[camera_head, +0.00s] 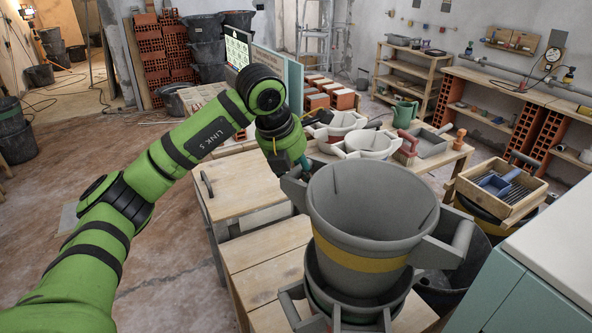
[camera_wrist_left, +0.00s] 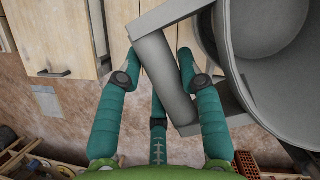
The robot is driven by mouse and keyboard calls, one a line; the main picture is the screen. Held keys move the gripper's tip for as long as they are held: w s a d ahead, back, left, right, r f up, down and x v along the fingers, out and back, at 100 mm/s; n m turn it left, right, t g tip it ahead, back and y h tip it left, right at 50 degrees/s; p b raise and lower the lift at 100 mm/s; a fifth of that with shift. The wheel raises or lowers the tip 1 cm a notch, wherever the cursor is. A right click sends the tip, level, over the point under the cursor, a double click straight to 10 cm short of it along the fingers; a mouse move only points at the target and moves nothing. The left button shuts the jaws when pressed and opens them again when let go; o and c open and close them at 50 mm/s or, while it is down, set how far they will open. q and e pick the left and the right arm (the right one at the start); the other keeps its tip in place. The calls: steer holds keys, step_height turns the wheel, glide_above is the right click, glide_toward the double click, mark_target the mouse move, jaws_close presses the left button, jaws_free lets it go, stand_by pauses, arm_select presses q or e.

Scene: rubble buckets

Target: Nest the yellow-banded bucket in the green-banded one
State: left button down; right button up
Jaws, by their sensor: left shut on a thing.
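The grey yellow-banded bucket (camera_head: 365,215) stands roughly upright in the head view, directly above the green-banded bucket (camera_head: 345,309). Its lower part goes down behind the green-banded bucket's rim. I cannot tell how deep it sits or whether it rests there. The green band is mostly hidden. My left gripper (camera_head: 299,168) is shut on the yellow-banded bucket's left side handle. In the left wrist view, its teal fingers (camera_wrist_left: 160,62) are around the grey handle bar, with the bucket wall (camera_wrist_left: 233,60) to the right. My right gripper is not in view.
A wooden bench (camera_head: 262,250) lies left of the buckets. Other pale buckets (camera_head: 368,143) and a grey tray (camera_head: 428,144) stand behind. A wooden crate of tools (camera_head: 495,189) is to the right, and a pale cabinet (camera_head: 550,250) fills the lower right. Open floor lies left.

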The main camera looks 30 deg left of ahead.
arm_select(q)
steer(key=shift+f+b, duration=0.45)
steer(key=shift+f, duration=0.3)
steer(key=shift+f+b, duration=1.2)
steer(key=shift+f, duration=0.2)
step_height(320, 180, down, 3)
steer(key=shift+r+b, duration=0.1)
steer(key=shift+b, duration=1.1)
